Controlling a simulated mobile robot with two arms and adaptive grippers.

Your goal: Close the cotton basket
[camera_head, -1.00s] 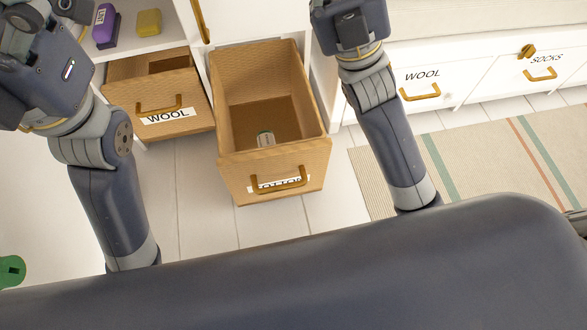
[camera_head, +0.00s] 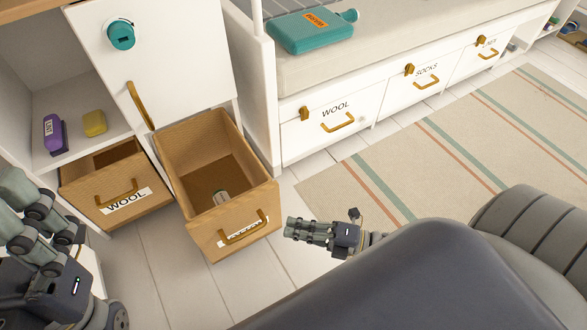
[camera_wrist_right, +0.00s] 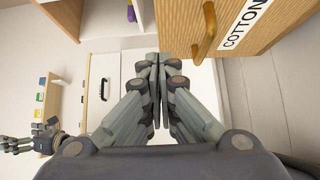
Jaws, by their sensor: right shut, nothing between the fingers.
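The cotton basket (camera_head: 237,232) is a light wooden drawer-like box with a brass handle (camera_head: 243,231). My left gripper (camera_head: 45,235) is at the left edge, partly cut off.
A wool basket (camera_head: 115,190) stands partly out left of the cotton basket. A cabinet door (camera_head: 150,55) is above. A bench with labelled drawers (camera_head: 335,118) and a striped rug (camera_head: 450,150) lie to the right. White floor is clear in front of the basket.

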